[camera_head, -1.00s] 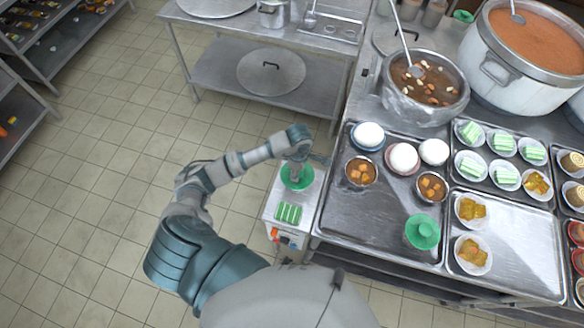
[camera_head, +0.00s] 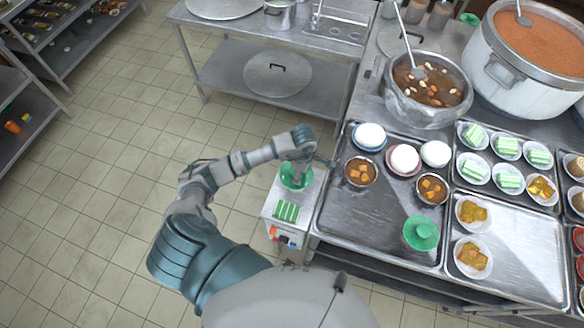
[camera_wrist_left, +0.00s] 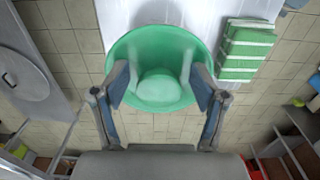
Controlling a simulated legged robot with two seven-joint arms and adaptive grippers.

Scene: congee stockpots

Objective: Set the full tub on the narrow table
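A round green tub (camera_head: 297,175) with a raised middle sits on the narrow white table (camera_head: 270,212), at its far end. My left gripper (camera_head: 298,166) points down right over it. In the left wrist view, the fingers (camera_wrist_left: 160,86) are spread wide over opposite sides of the green tub (camera_wrist_left: 160,97), with its raised middle between them. I cannot tell whether the fingertips touch it. A second green tub (camera_head: 421,233) with a raised middle stands on the metal tray (camera_head: 372,218) at the right. What either tub holds is unclear. My right gripper is not in view.
Green-and-white striped blocks (camera_head: 287,211) lie beside the tub on the narrow table; they also show in the left wrist view (camera_wrist_left: 246,50). The steel counter at the right holds bowls, a stew pot (camera_head: 428,92) and a big stockpot (camera_head: 528,60). Open tiled floor lies left.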

